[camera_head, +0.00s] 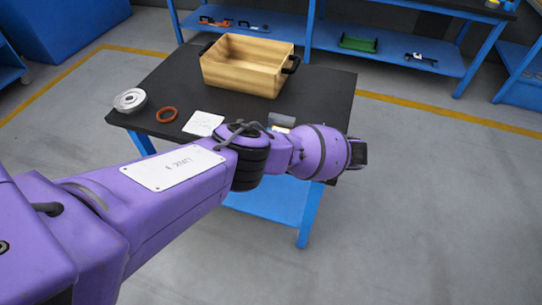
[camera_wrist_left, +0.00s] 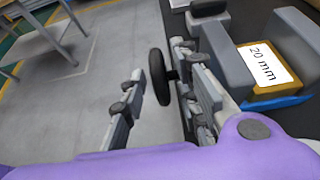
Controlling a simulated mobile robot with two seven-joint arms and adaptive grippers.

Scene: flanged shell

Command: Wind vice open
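The vice (camera_wrist_left: 240,60) is at the upper right of the left wrist view, with grey jaws and a white plate marked "20 mm". Its black handwheel (camera_wrist_left: 158,77) is seen nearly edge-on, on a short shaft. My left gripper (camera_wrist_left: 159,64) is open, with one finger on each side of the handwheel; I cannot tell whether either finger touches it. In the head view my left gripper (camera_head: 358,154) is at the table's right edge, mostly hidden by my wrist. A small piece, probably the vice (camera_head: 282,121), shows behind my arm. My right gripper is not in view.
The black-topped table (camera_head: 328,90) holds a tan box (camera_head: 245,72) with dark handles, a round metal flanged part (camera_head: 130,100), an orange ring (camera_head: 167,114) and a white card (camera_head: 203,124). Blue shelving stands behind. The floor to the right is clear.

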